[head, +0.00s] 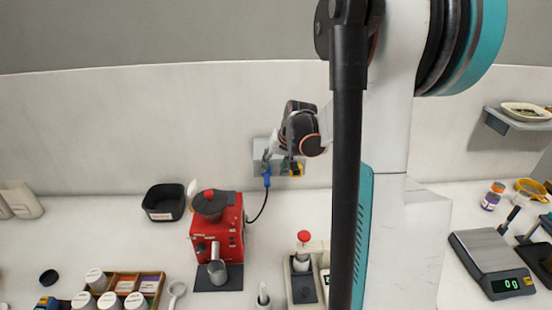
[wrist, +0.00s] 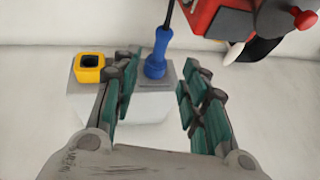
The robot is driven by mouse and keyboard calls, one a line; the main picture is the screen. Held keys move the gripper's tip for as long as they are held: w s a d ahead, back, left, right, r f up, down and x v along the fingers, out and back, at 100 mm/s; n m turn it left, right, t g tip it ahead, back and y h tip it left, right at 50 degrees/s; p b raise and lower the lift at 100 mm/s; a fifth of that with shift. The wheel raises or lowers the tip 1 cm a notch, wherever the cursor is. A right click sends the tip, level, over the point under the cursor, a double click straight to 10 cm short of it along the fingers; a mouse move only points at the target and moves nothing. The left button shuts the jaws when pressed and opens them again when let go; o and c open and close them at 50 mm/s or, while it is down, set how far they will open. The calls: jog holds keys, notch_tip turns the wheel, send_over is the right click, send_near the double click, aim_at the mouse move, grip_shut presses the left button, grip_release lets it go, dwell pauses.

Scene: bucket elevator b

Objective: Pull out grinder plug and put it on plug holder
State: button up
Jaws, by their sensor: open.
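The blue grinder plug (wrist: 156,60) sits upright on a grey plate of the wall box (wrist: 148,105) in the wrist view, its dark cord running up out of frame. In the head view the plug (head: 267,178) is at the wall box (head: 257,150), and its cord runs to the red grinder (head: 225,232). The yellow plug holder (wrist: 89,67) is a square ring with a dark opening, beside the plug on the same box; it also shows in the head view (head: 297,170). My gripper (wrist: 154,90) is open, its green-padded fingers on either side of the plug, apart from it.
The red grinder's edge fills the upper right of the wrist view. A black bin (head: 164,203) stands left of the grinder. The wall lies close behind the box.

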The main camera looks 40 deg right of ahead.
aim_at(268, 178)
jog(key=x, duration=0.9)
jog(key=shift+c, duration=0.2)
grip_shut()
